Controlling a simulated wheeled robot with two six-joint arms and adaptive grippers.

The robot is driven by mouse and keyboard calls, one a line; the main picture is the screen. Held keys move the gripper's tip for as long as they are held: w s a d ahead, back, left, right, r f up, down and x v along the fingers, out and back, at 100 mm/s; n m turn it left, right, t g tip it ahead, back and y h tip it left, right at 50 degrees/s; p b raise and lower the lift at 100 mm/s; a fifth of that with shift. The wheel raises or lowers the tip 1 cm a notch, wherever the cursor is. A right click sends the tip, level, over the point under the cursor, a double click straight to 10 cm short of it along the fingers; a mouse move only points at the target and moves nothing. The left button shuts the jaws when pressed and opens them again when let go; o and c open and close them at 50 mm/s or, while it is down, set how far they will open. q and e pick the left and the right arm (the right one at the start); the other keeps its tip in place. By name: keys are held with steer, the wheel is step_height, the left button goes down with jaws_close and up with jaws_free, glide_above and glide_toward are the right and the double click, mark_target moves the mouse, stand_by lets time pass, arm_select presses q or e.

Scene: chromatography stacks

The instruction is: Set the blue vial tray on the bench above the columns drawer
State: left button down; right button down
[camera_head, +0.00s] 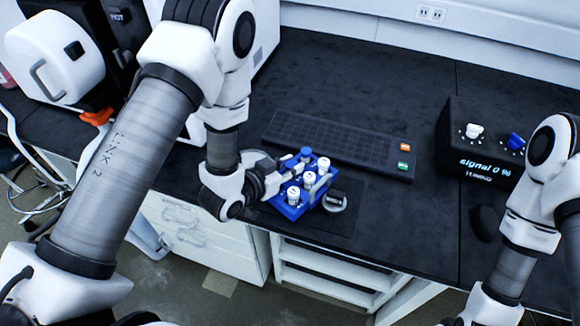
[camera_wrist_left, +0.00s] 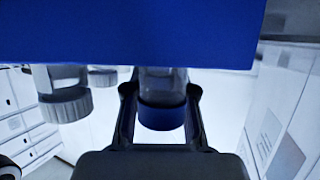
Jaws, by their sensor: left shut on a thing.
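The blue vial tray (camera_head: 290,211) holds several vials with white caps and one with a blue cap, and looks about level. In the head view it is over the front part of the black bench, above a dark mat (camera_head: 333,225); I cannot tell if it touches. My left gripper (camera_head: 272,180) is shut on the tray from its left side. In the left wrist view the tray (camera_wrist_left: 130,35) fills the top, and the fingers (camera_wrist_left: 160,100) flank a blue-capped vial (camera_wrist_left: 162,114); the exact contact is hidden. White drawers (camera_head: 205,235) are under the bench to the left.
A black keyboard-like panel (camera_head: 335,140) lies behind the tray. A round silvery item (camera_head: 334,202) sits beside it at the right. A black signal box (camera_head: 480,150) and a dark mouse-like object (camera_head: 486,223) are further right. Open white shelves (camera_head: 335,285) are below the bench.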

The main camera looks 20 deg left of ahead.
arm_select(q)
steer(key=shift+f, duration=0.35)
steer(key=shift+r, duration=0.1)
steer(key=c, duration=1)
jaws_free()
steer(key=shift+f, duration=0.2)
steer(key=shift+o, duration=0.2)
